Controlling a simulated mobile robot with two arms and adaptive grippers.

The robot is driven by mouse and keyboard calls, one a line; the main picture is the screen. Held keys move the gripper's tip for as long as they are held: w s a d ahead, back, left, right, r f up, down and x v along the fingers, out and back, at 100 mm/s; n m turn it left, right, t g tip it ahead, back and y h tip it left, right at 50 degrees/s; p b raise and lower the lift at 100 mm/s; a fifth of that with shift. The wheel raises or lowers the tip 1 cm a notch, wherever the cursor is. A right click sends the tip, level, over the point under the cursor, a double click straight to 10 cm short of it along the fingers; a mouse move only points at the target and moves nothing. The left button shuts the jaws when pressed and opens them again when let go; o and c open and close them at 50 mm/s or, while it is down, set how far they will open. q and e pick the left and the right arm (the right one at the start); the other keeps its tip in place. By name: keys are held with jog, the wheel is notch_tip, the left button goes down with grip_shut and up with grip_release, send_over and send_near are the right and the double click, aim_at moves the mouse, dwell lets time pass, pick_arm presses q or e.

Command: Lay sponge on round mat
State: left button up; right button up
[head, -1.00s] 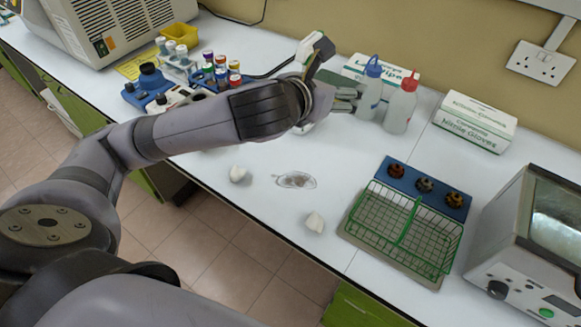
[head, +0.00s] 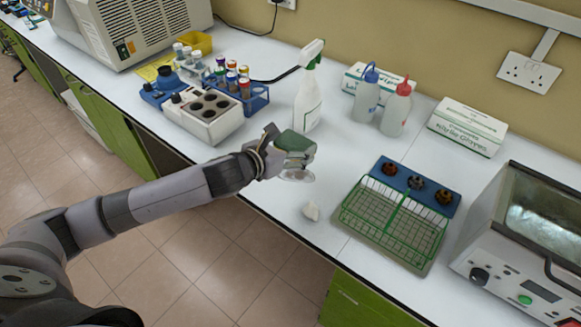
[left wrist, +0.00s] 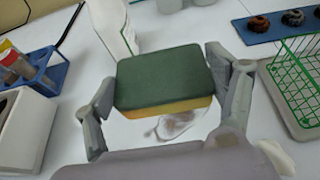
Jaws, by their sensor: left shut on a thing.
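A sponge with a green top and yellow underside is held in my left gripper (left wrist: 165,100), one finger at each end. The sponge (left wrist: 165,78) also shows in the head view (head: 296,141), held over the white bench near its front edge. In the head view my left gripper (head: 288,152) is partly hidden by the sponge. A smeared, wet-looking patch (head: 297,176) lies on the bench just below it, and shows behind the sponge in the left wrist view (left wrist: 176,126). I cannot make out a round mat. My right gripper is not in view.
A green wire rack (head: 390,222) stands further right. A spray bottle (head: 308,98), wash bottles (head: 366,97) and glove box (head: 467,127) stand behind. A white block with wells (head: 205,115) is at left.

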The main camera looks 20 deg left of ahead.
aim_at(291, 175)
pick_arm(q)
notch_tip(291, 175, down, 8)
jog(key=shift+f, duration=0.1)
dwell(0.4)
jog(key=shift+f, duration=0.1)
jog(key=o, duration=0.7)
